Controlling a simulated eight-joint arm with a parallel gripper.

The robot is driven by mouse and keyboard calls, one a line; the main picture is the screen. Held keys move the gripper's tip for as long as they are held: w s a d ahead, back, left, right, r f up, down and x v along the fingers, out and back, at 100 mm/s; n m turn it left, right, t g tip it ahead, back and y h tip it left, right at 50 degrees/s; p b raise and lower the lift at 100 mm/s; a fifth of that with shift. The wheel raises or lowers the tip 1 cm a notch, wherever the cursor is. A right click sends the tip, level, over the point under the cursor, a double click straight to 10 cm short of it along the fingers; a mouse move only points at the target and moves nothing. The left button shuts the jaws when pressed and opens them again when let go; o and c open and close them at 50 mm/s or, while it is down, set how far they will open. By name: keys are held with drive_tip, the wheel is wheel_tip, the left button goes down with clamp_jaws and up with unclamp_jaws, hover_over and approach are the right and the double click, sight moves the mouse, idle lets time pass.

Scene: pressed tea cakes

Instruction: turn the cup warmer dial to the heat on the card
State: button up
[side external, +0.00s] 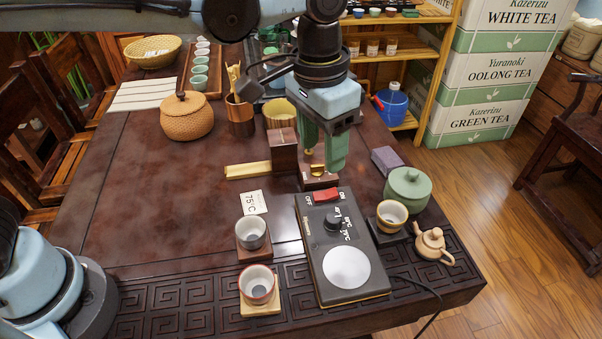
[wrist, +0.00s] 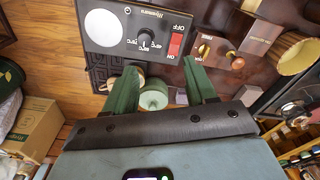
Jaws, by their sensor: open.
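The cup warmer (side external: 311,262) is a dark box near the table's front edge, with a pale round plate, a red switch (side external: 327,195) and a black dial (side external: 333,221). In the wrist view the dial (wrist: 146,36) is ringed by small white markings; I cannot tell which one it points to. The white card (side external: 253,203) lies left of the warmer and appears to read 75°C. My gripper (side external: 322,160) has green fingers, open and empty, pointing down behind the warmer, apart from the dial. In the wrist view my gripper (wrist: 161,72) shows its fingers well spread.
A small block with brass knobs (side external: 318,182) sits below my fingers, beside a taller brown block (side external: 284,152). Cups on coasters (side external: 251,233) (side external: 257,285) stand left of the warmer. A green lidded jar (side external: 408,188), a cup (side external: 391,215) and a teapot (side external: 432,243) stand right.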

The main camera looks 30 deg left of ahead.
sight(334, 217)
drive_tip(key=shift+m+g, duration=0.3)
drive_tip(key=d+f, duration=0.1)
drive_tip(key=f, duration=0.3)
drive_tip(key=d+f, duration=0.1)
drive_tip(key=f, duration=0.3)
drive_tip(key=d+f, duration=0.1)
drive_tip(key=f, duration=0.4)
drive_tip(key=shift+s+d+f, duration=0.1)
drive_tip(key=shift+d, duration=0.05)
drive_tip(key=shift+c, duration=0.2)
clamp_jaws()
drive_tip(key=m, duration=0.5)
drive_tip(key=shift+m, duration=0.4)
drive_tip(key=m, duration=0.6)
